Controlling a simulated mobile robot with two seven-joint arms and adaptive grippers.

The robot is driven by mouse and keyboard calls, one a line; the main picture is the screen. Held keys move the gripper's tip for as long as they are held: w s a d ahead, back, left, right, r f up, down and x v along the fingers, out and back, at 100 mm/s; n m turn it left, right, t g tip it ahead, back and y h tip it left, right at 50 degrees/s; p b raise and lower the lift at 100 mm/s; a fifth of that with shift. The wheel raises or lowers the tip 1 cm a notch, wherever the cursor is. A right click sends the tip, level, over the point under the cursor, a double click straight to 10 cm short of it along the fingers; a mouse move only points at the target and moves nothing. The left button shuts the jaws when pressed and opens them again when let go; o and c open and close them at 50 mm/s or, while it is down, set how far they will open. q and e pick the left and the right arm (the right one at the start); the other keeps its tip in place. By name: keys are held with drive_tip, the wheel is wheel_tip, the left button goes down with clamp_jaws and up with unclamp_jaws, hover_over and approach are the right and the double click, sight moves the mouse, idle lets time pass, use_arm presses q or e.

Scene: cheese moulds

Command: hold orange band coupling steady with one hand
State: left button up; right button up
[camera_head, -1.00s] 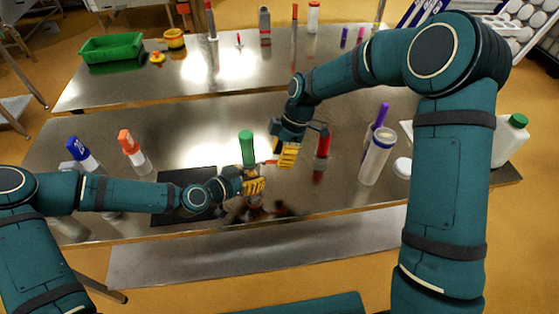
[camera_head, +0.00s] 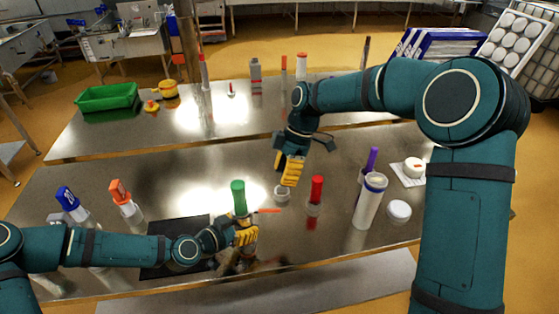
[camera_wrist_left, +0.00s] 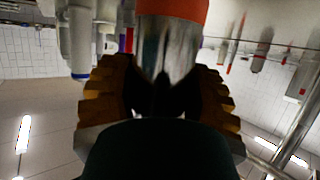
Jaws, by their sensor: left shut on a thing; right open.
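My left gripper (camera_head: 246,236) is shut on a metal cylinder, the coupling (camera_wrist_left: 165,45), which has an orange-red band (camera_wrist_left: 172,8) at the top of the left wrist view. The gripper's yellow ridged fingers sit on both sides of its metal body. In the head view the gripper hides most of the coupling. A green cylinder (camera_head: 238,197) stands upright at this gripper, and a thin orange piece (camera_head: 268,211) shows to its right. I cannot tell how they join the coupling. My right gripper (camera_head: 291,174) is open and apart from these, up and to the right.
A small pale cup (camera_head: 282,192) is just below my right gripper. A red-topped piece (camera_head: 316,189), white cylinder (camera_head: 369,202) and white round lid (camera_head: 399,211) stand to the right.

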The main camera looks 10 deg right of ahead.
use_arm(q)
drive_tip(key=o, duration=1.4)
